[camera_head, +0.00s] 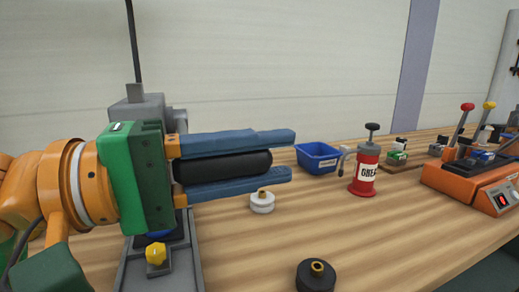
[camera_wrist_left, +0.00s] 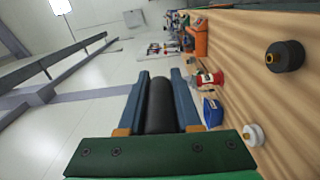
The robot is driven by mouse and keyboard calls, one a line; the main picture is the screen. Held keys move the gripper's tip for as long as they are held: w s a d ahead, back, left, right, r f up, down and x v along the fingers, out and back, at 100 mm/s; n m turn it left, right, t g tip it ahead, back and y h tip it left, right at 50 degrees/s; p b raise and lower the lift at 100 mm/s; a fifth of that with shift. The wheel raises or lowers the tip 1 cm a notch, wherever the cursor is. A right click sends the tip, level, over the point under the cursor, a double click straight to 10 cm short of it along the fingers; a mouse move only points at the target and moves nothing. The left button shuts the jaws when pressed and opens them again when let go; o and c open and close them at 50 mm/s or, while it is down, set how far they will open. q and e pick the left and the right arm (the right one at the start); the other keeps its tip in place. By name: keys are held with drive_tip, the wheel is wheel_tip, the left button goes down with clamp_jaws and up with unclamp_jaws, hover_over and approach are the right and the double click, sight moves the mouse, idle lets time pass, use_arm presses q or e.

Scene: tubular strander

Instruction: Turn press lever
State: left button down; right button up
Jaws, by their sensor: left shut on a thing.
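A grey press (camera_head: 140,110) stands at the left of the bench, mostly hidden behind my left arm and gripper. A thin dark rod (camera_head: 133,40) rises from its top. My left gripper (camera_head: 291,155) has its two blue fingers on either side of a thick black cylindrical grip (camera_head: 225,166) and is shut on it. The grip lies lengthwise between the fingers, about level, and also shows in the left wrist view (camera_wrist_left: 160,105). It looks like the press lever's handle; its joint to the press is hidden. My right gripper is not in view.
On the wooden bench are a white spool (camera_head: 262,203), a black spool (camera_head: 316,276), a blue bin (camera_head: 318,158) and a red grease can (camera_head: 365,172). An orange machine with levers (camera_head: 465,182) stands at the right. The bench's middle front is mostly clear.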

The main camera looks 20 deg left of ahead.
use_arm(q)
drive_tip(key=shift+d+f+b, duration=0.1)
drive_tip(key=shift+f+b, duration=0.6)
drive_tip(key=shift+f, duration=0.65)
drive_tip(key=c, duration=0.8)
unclamp_jaws()
drive_tip(key=shift+o, duration=1)
drive_tip(key=shift+w, duration=0.1)
